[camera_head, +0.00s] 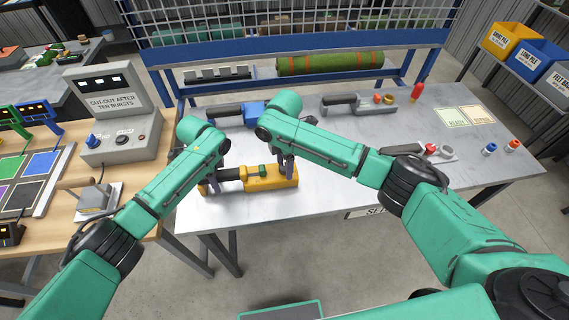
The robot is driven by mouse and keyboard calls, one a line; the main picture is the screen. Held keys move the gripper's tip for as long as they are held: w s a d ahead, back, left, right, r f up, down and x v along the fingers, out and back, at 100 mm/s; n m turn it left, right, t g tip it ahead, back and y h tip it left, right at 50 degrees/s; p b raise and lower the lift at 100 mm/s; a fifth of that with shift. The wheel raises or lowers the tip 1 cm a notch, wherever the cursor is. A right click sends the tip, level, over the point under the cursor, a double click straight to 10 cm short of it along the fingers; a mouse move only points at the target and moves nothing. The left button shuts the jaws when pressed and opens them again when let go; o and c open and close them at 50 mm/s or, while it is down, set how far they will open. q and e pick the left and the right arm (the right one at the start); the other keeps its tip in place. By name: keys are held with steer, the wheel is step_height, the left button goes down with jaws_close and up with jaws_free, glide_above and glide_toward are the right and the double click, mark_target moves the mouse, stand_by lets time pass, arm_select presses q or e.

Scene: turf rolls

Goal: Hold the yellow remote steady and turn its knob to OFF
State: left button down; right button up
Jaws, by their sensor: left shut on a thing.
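The yellow remote (268,184) lies on the grey table (400,178) near its front left, with a black handle part and yellow end reaching left. A small green part (262,171) shows on its top; I cannot tell its setting. My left gripper (208,181) is shut on the remote's left end, its fingertips partly hidden by my arm. My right gripper (287,166) points down at the right part of the remote. Its fingers are small and partly hidden, so their opening and any contact are unclear. The knob itself is not clearly visible.
A blue-bodied tool (252,113) and a grey one (345,104) lie behind the remote. A grey control box (122,136) stands on the left wooden bench. Small red and blue-capped items sit at the table's right. A blue-framed mesh screen (290,48) closes the back.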

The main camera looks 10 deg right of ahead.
arm_select(q)
steer(key=shift+d, duration=0.1)
arm_select(e)
jaws_close()
steer(key=shift+m, duration=0.3)
steer(key=m, duration=0.3)
steer(key=shift+m, duration=0.3)
steer(key=m, duration=0.4)
arm_select(q)
steer(key=shift+f, duration=0.1)
arm_select(e)
steer(key=m, duration=0.9)
steer(key=shift+r+m, duration=0.1)
steer(key=shift+m, duration=0.3)
steer(key=shift+w, duration=0.1)
steer(key=shift+o, duration=1.2)
jaws_free()
